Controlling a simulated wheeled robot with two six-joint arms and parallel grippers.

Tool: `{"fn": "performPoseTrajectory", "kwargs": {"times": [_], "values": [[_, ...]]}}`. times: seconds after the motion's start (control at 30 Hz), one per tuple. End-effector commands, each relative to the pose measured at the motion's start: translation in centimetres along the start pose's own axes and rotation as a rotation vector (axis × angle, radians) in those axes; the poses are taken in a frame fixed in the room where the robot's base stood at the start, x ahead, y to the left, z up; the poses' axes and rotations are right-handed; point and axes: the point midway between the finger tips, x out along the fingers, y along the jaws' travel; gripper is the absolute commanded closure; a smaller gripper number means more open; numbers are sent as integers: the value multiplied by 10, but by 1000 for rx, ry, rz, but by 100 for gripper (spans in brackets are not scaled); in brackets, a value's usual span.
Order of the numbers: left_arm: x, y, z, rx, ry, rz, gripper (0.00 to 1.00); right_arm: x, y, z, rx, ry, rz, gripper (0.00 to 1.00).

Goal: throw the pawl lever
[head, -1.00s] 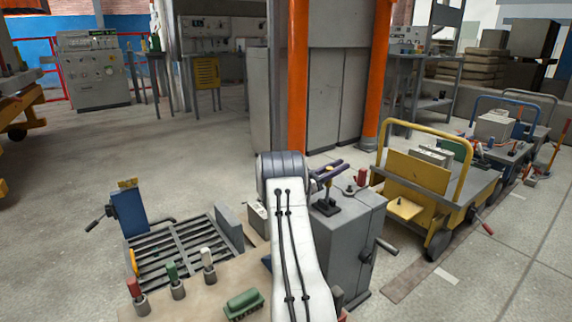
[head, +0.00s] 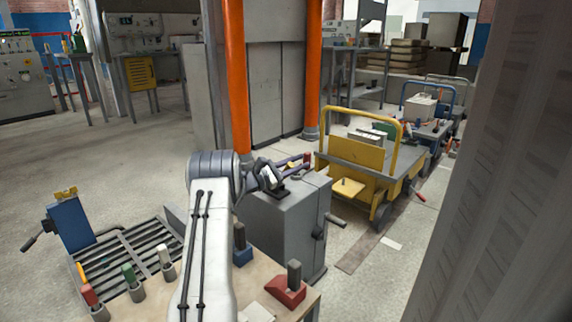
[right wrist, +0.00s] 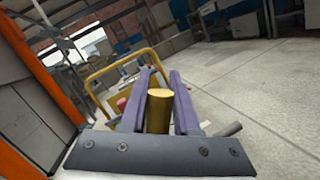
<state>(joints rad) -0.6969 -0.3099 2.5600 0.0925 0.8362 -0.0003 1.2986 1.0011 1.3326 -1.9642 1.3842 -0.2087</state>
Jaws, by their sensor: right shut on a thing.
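My right gripper (head: 291,164) is over the top of a grey cabinet (head: 277,222) in the head view. Its two purple fingers are around a yellow knob (right wrist: 158,111), seen close up in the right wrist view. The gripper is shut on this knob, which appears to top a lever on the cabinet. The lever's shaft and lower end are mostly hidden by the gripper and wrist. I cannot read any label that marks it as the pawl lever. My left gripper is not in view.
A red-topped handle (head: 307,158) stands close beside the gripper on the cabinet. A yellow cart (head: 365,172) is to the right. A bench with red, green and white handles (head: 130,275) and a slatted grate (head: 130,250) lie at lower left. Orange posts (head: 237,80) stand behind.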

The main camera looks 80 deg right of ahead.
Motion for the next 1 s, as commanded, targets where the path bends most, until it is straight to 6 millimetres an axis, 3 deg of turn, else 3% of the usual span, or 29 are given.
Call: {"fn": "performPoseTrajectory", "kwargs": {"times": [0.33, 0.37, 0.43, 0.77, 0.87, 1.0], "values": [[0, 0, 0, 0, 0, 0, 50, -1, -3, 0, 1, -2, -9, 100], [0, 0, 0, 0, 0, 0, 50, -1, -3, -1, 1, -2, -9, 67], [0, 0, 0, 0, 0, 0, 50, -1, -3, -1, 0, -2, -8, 40], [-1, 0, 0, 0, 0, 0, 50, 0, -3, 0, 0, -1, -7, 40], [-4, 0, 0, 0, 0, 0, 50, -8, -1, 0, -1, 1, -5, 40], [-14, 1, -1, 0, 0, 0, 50, -32, 1, 2, -2, 4, -3, 40]]}}
